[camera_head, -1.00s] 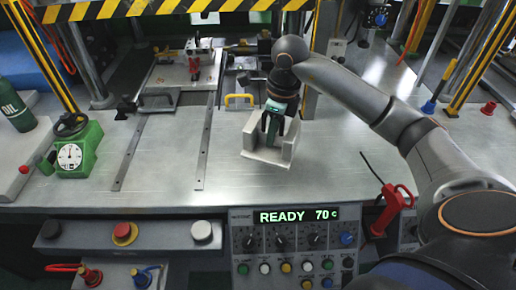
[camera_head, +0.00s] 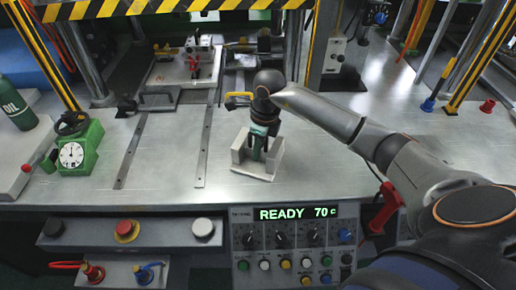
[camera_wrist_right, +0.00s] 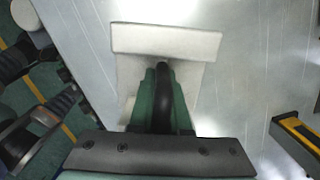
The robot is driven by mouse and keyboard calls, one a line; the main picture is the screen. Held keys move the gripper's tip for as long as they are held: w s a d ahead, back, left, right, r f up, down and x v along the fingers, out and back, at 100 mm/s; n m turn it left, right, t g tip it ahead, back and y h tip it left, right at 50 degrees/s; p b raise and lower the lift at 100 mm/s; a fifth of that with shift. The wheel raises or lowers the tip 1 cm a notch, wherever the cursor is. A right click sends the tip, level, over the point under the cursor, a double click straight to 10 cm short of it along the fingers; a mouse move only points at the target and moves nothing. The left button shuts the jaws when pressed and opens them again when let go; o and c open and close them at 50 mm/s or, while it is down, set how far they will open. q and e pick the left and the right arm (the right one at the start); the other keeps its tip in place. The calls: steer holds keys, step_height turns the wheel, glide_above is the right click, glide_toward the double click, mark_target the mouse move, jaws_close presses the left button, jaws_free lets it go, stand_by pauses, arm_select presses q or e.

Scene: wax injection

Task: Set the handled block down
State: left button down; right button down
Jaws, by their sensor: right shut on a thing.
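The handled block (camera_head: 257,169) is pale grey, with a flat base and raised walls. In the head view it is low over the bench top (camera_head: 185,175), right of the metal rails and just behind the control panel. I cannot tell whether its base touches the bench. My right gripper (camera_head: 262,143) is above it with green fingers shut on its handle. In the right wrist view the block (camera_wrist_right: 166,41) lies beyond the fingers (camera_wrist_right: 166,95), with the dark handle between them. The fingers hide part of the block. My left gripper is not in view.
A yellow-handled part (camera_head: 238,100) stands behind the block. A green gauge unit (camera_head: 78,152) stands at the left. The control panel (camera_head: 292,245) with a lit display is in front. Bare bench lies left and right of the block.

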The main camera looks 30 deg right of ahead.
steer(key=c, duration=1.3)
jaws_free()
steer(key=shift+f, duration=0.1)
steer(key=o, duration=0.4)
steer(key=r, duration=0.4)
steer(key=s+r, duration=0.1)
steer(key=r, duration=0.3)
steer(key=d+r, duration=0.1)
steer(key=r, duration=0.3)
steer(key=shift+s+r+b, duration=0.15)
steer(key=shift+b, duration=0.2)
